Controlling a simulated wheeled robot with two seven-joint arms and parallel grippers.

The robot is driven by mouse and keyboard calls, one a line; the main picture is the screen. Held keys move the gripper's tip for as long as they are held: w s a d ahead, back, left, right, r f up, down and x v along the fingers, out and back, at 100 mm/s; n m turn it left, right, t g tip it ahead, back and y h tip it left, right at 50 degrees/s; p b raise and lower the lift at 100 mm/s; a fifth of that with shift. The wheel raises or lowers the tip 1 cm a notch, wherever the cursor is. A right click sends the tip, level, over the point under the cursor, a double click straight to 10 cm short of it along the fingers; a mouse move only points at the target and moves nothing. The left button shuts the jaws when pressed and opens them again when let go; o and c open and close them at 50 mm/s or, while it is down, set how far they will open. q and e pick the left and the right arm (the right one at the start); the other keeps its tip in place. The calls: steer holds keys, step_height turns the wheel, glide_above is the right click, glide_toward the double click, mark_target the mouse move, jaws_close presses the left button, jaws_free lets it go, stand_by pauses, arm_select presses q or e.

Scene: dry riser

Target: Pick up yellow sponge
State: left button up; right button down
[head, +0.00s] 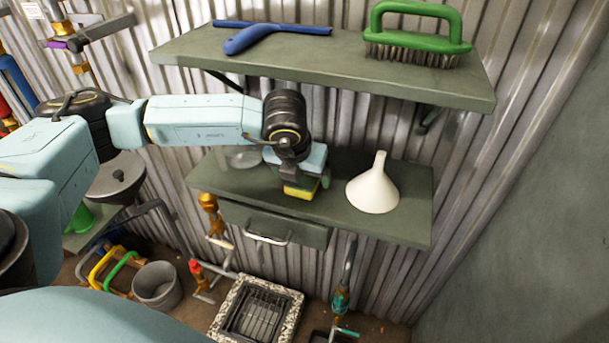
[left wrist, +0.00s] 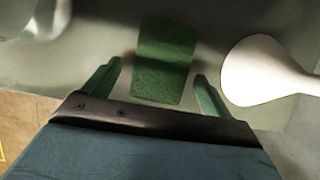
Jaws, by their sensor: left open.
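The yellow sponge (head: 299,192) is on the lower shelf, with its yellow side showing below my left gripper (head: 306,181) in the head view. The gripper hides much of it. In the left wrist view the sponge shows its green top (left wrist: 165,62). My left gripper (left wrist: 159,70) is open, with one green finger on each side of the near part of the sponge and a gap at both sides. I cannot tell how far down the fingers reach. My right gripper is not in view.
A white funnel (head: 373,187) stands right of the sponge on the lower shelf (head: 405,218). A glass jar (head: 240,157) stands to its left, partly behind my arm. The upper shelf (head: 330,62) overhangs, holding a blue squeegee (head: 262,35) and a green brush (head: 416,34).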

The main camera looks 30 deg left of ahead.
arm_select(q)
steer(key=w, duration=0.2)
steer(key=shift+w+a+f+p, duration=0.3)
steer(key=shift+f, duration=0.25)
steer(key=c, duration=1.1)
steer(key=shift+c, duration=0.2)
